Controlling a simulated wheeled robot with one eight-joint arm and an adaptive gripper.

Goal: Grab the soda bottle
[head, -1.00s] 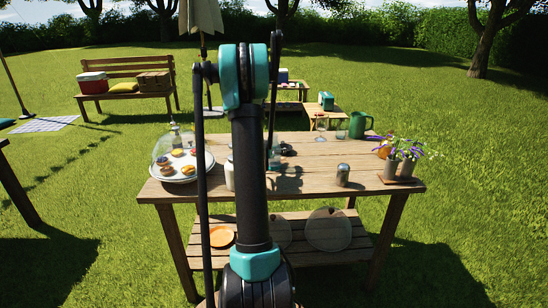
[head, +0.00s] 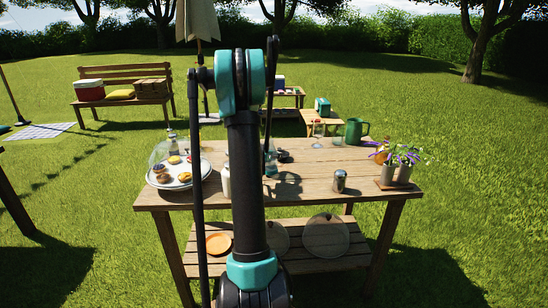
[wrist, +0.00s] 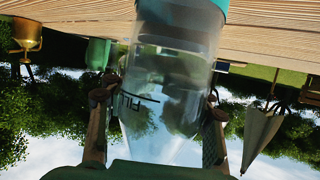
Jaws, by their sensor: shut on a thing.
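The soda bottle is clear, with "FILL" lettering and a teal end, and fills the middle of the wrist view (wrist: 165,85). That view is upside down, with the tabletop along its upper edge. My gripper (wrist: 157,118) has a finger on each side of the clear bottle and is shut on it. In the head view a small part of the bottle (head: 271,165) shows beside my arm, over the wooden table (head: 310,185). My arm hides most of the gripper there. I cannot tell whether the bottle touches the table.
Left of my arm are a plate of pastries (head: 184,181) with a clear dome and a white bottle (head: 226,181). To the right are a metal shaker (head: 339,181), a green jug (head: 354,131), glasses (head: 318,133) and flower pots (head: 404,174).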

